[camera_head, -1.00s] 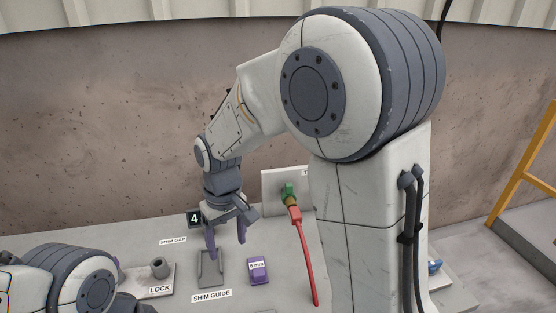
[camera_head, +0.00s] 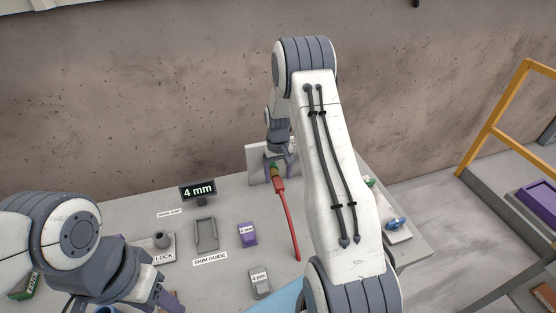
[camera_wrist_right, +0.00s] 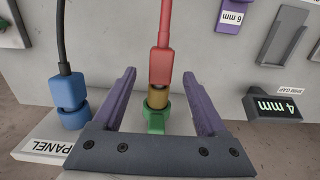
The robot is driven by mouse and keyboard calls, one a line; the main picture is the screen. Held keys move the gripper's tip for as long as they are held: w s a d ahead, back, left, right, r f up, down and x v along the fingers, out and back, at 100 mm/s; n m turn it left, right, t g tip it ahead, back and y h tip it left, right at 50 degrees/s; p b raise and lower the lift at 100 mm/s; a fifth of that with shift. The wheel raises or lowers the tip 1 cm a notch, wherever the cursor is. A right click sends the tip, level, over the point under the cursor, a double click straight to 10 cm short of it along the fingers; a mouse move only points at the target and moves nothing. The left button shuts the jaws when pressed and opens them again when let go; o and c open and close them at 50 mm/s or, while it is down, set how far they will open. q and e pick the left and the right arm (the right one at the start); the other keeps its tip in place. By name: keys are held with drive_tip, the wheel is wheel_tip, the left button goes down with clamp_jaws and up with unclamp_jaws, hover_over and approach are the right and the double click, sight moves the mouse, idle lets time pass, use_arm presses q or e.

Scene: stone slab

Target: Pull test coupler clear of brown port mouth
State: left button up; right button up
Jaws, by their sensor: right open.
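The red test coupler (camera_head: 280,185) with its red cable (camera_head: 292,225) sits at the upright panel (camera_head: 257,165) at the back. In the right wrist view the red coupler (camera_wrist_right: 163,55) leads into a tan-brown collar (camera_wrist_right: 159,96), with a green fitting (camera_wrist_right: 155,119) against the panel. The collar hides the join. My right gripper (camera_wrist_right: 160,76) is open, its purple fingers on either side of the coupler and collar with visible gaps. In the head view the right gripper (camera_head: 280,164) is partly hidden behind its arm. My left gripper (camera_head: 165,300) is low at the left, its jaws unclear.
A blue plug (camera_wrist_right: 71,90) with a black cable stands close beside my right finger. A shim guide (camera_head: 206,234), a purple shim (camera_head: 247,235), a grey 4 mm shim (camera_head: 260,283), a lock block (camera_head: 161,245) and a 4 mm display (camera_head: 198,191) are on the slab.

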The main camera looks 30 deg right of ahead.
sight(278, 181)
drive_tip(key=shift+f+p, duration=0.45)
drive_tip(key=shift+f, duration=1.25)
clamp_jaws()
drive_tip(key=shift+s+a+p, duration=0.2)
drive_tip(key=shift+s+a, duration=0.05)
drive_tip(key=shift+s, duration=0.7)
drive_tip(key=shift+s+a+p, duration=0.15)
drive_tip(key=shift+s+a, duration=0.1)
drive_tip(key=shift+s, duration=0.65)
drive_tip(key=shift+s+r, duration=0.1)
drive_tip(key=s+r+p, duration=0.2)
drive_tip(key=shift+s+a+r, duration=0.4)
